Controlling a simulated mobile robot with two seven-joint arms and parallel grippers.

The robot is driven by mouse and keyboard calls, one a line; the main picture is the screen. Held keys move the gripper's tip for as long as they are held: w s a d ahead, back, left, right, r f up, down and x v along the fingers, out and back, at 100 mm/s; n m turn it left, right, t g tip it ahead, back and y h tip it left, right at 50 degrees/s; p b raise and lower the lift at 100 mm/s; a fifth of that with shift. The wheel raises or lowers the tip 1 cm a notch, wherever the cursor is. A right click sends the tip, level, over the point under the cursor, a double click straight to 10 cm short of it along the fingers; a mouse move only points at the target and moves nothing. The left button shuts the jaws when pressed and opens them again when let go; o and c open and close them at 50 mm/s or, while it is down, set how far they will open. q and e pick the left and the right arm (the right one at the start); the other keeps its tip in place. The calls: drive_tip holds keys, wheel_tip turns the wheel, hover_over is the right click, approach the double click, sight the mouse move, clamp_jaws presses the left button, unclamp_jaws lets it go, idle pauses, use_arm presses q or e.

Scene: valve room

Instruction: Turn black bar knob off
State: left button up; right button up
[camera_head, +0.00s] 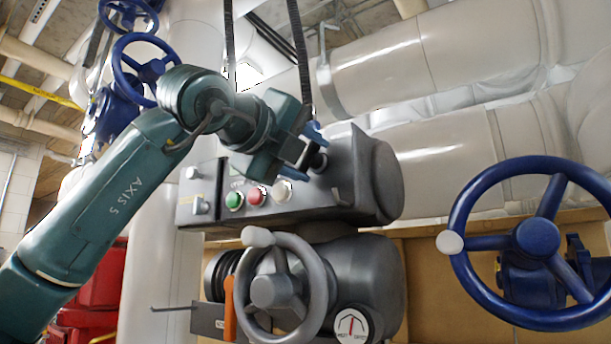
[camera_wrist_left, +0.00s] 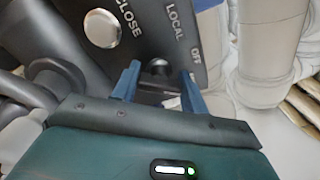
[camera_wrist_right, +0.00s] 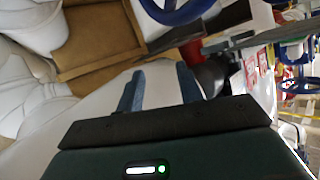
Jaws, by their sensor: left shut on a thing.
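The black bar knob (camera_head: 319,161) is on the right part of the grey control box (camera_head: 345,185) in the head view. My left gripper (camera_head: 308,150) reaches it from the left and is shut on it. In the left wrist view the dark knob (camera_wrist_left: 158,68) shows between the blue fingertips (camera_wrist_left: 160,82), beside the printed words LOCAL and OFF. Its exact angle is partly hidden. My right gripper (camera_wrist_right: 160,88) shows only in the right wrist view, with its blue fingers apart and nothing between them.
The box also carries a green button (camera_head: 234,201), a red button (camera_head: 256,195) and a white button (camera_head: 282,191). A grey handwheel (camera_head: 275,291) sits below, and a large blue handwheel (camera_head: 538,237) at right. Pale pipes (camera_head: 440,60) run behind.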

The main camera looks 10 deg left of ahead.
use_arm(q)
drive_tip(key=n+b, duration=0.1)
drive_tip(key=n, duration=0.1)
drive_tip(key=n+b, duration=0.2)
drive_tip(key=n, duration=0.1)
drive_tip(key=shift+f+n+b, duration=0.2)
drive_tip(key=shift+n+b, duration=0.4)
drive_tip(key=shift+n, duration=0.4)
use_arm(e)
drive_tip(key=shift+s+d+f+n+t, duration=0.1)
drive_tip(key=shift+s+d+n+t, duration=0.2)
drive_tip(key=shift+d+t, duration=0.3)
drive_tip(key=shift+a, duration=0.15)
drive_tip(key=shift+f, duration=0.2)
use_arm(q)
drive_tip(key=o, duration=1)
drive_tip(key=shift+r, duration=0.1)
